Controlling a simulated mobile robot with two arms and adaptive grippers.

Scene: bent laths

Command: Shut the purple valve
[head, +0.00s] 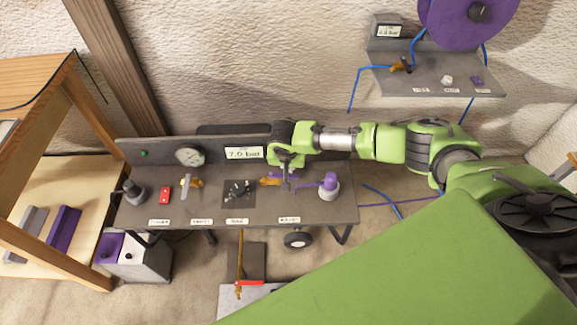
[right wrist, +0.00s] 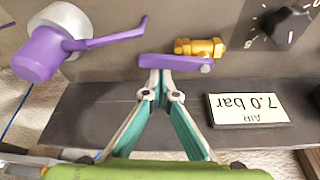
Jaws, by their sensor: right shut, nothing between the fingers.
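The purple valve has a brass body (right wrist: 200,47) and a flat purple lever (right wrist: 176,63) in the right wrist view. The lever lies roughly parallel to the brass body, its free end pointing left. In the head view the brass body (head: 268,181) sits on the grey bench, and my gripper partly hides the lever. My right gripper (right wrist: 163,76) is shut and empty, its tips right at the lever near its free end. I cannot tell whether they touch it. It also shows in the head view (head: 287,178). My left gripper is out of view.
A purple-capped fitting with a lever (right wrist: 40,55) stands close beside the valve; it also shows in the head view (head: 328,182). A black dial (right wrist: 287,22) and an air display (right wrist: 248,108) reading 7.0 bar are near. A gauge (head: 190,156) stands farther left.

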